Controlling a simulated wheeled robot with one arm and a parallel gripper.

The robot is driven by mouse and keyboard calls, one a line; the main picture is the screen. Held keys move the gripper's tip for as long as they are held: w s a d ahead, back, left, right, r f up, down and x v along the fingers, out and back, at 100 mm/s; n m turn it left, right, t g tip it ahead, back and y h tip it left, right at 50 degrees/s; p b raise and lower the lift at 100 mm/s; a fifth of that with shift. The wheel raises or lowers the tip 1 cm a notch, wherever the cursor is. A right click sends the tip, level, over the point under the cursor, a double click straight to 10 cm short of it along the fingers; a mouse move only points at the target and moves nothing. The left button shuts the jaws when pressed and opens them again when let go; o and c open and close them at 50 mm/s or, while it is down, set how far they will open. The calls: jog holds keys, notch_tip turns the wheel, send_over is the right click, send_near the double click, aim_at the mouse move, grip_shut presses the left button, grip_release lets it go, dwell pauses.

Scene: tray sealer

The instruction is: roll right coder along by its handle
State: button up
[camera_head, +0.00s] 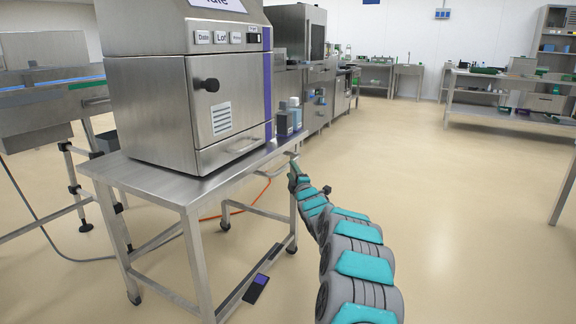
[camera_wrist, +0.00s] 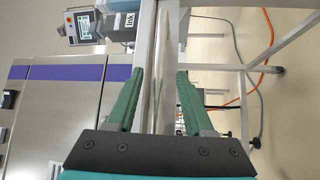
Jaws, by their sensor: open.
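The coder (camera_head: 190,100) is a steel box-shaped machine with a dark round knob, a purple stripe and small labels. It stands on a steel table on casters (camera_head: 190,192). A pale handle (camera_head: 291,155) sits at the table's right end. My gripper (camera_head: 294,174) is at that end, close to the handle. In the wrist view my open gripper (camera_wrist: 158,75) has its green fingers either side of a long steel strip, with gaps visible. I cannot clearly tell the handle from the table edge there. The coder's side with its purple band (camera_wrist: 55,73) shows at left.
Small bottles (camera_head: 289,116) stand on the table beside the coder. An orange hose (camera_head: 235,212) runs on the floor under the table. A conveyor (camera_head: 50,95) stands at left, and a workbench (camera_head: 510,95) at back right. The floor at right is mostly clear.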

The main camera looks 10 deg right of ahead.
aim_at(288, 165)
jog(key=shift+p+x, duration=0.3)
jog(key=shift+x, duration=1.7)
jog(key=shift+w, duration=0.55)
jog(key=shift+c, duration=0.2)
grip_shut()
jog(key=shift+a, duration=0.1)
